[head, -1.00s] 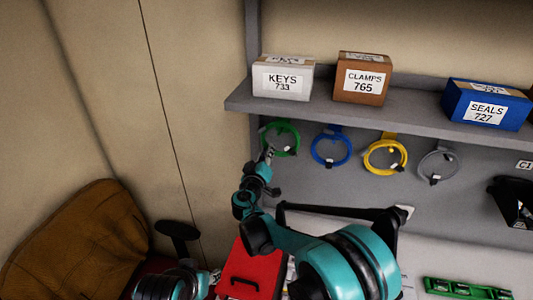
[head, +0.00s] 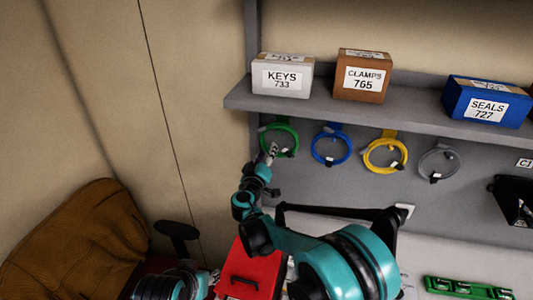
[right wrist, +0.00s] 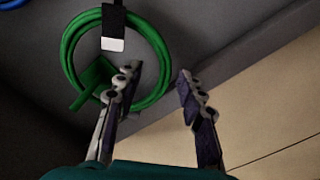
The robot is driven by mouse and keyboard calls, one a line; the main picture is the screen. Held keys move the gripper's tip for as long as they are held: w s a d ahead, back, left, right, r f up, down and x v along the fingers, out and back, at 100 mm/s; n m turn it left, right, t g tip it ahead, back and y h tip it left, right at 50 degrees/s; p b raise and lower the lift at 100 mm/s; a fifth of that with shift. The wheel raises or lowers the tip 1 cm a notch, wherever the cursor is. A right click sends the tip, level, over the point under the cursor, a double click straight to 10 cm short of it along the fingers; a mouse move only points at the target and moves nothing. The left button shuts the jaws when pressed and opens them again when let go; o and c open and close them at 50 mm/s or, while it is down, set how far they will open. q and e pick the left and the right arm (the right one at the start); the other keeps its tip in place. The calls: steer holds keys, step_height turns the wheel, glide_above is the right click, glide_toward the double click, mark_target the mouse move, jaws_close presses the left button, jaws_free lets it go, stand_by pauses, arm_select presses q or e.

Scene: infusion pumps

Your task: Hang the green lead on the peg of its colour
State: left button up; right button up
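The green lead (head: 264,135) is a coil at the left end of the row under the shelf. In the right wrist view the green lead (right wrist: 160,53) has a black tie with a white tag. A green peg (right wrist: 90,84) shows within the loop's edge, and the coil appears to hang on it. My right gripper (head: 271,151) is at the lower part of the coil.
A blue lead (head: 316,146), a yellow lead (head: 368,157) and a grey lead (head: 422,163) hang to the right. The shelf (head: 330,113) above carries boxes. A red box (head: 250,265) and a green tray (head: 470,288) are below. A brown chair (head: 80,240) stands left.

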steer(key=s+a, duration=0.2)
steer(key=s, duration=0.9)
steer(key=shift+s, duration=0.35)
steer(key=s+d+f+m+g+h+b, duration=0.1)
steer(key=s+d+f+m+g+b, duration=0.2)
steer(key=d, duration=0.7)
steer(key=s+d+f+g+b, duration=0.25)
steer(key=s+d+f, duration=0.2)
steer(key=d, duration=0.45)
steer(key=s+d+f+m+g+y+b, duration=0.1)
steer(key=s+f+b, duration=0.1)
steer(key=s+f, duration=0.2)
steer(key=s+d+f+m+g+y+b, duration=0.1)
steer(key=s+f, duration=0.3)
steer(key=s, duration=0.5)
steer(key=s+d+f+g+y+b, duration=0.2)
steer(key=s+d+f, duration=0.1)
steer(key=s, duration=0.3)
steer(key=shift+s+d+f+m+g+b, duration=0.1)
steer(key=shift+s+f+m+g+b, duration=0.1)
steer(key=shift+f, duration=0.15)
steer(key=shift+s+d+f+m+g+b, duration=0.1)
steer(key=shift+f+m+g+b, duration=0.1)
steer(key=shift+f, duration=0.15)
steer(key=shift+s+a, duration=0.1)
steer(key=shift+f, duration=0.1)
